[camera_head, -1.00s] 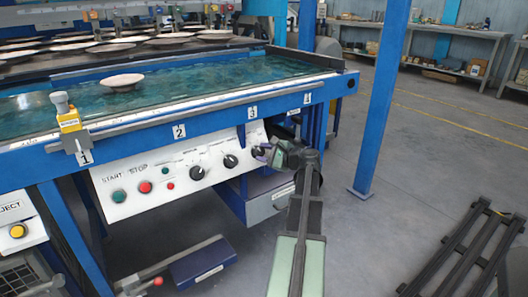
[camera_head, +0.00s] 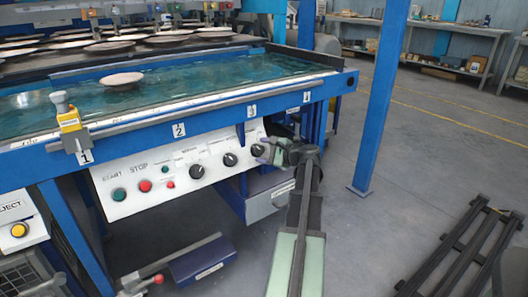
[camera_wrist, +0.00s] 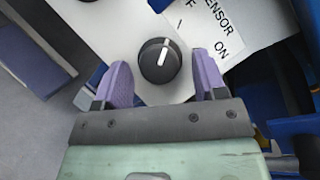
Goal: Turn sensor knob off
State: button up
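The sensor knob (camera_wrist: 158,66) is black and round with a white pointer line, on a white panel. In the wrist view its line points up and slightly right. A label with "SENSOR" and "ON" (camera_wrist: 222,30) is beside it; the word near its upper edge is cut off. My gripper (camera_wrist: 160,72) is open, with one purple finger on each side of the knob and visible gaps between. In the head view my gripper (camera_head: 265,153) is at the panel's right end, in front of the knob (camera_head: 257,150), partly covering it.
The white control panel (camera_head: 140,207) also carries two more black knobs (camera_head: 197,173) (camera_head: 230,160), a green button (camera_head: 119,195) and a red button (camera_head: 145,186) to the left. The blue frame (camera_head: 205,127) runs above the panel. Open floor (camera_head: 375,235) lies to the right.

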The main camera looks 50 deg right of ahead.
jog(key=s+d+r+p, duration=0.1)
jog(key=s, duration=0.9)
jog(key=shift+s+r+p, duration=0.3)
jog(key=shift+r+p, duration=0.1)
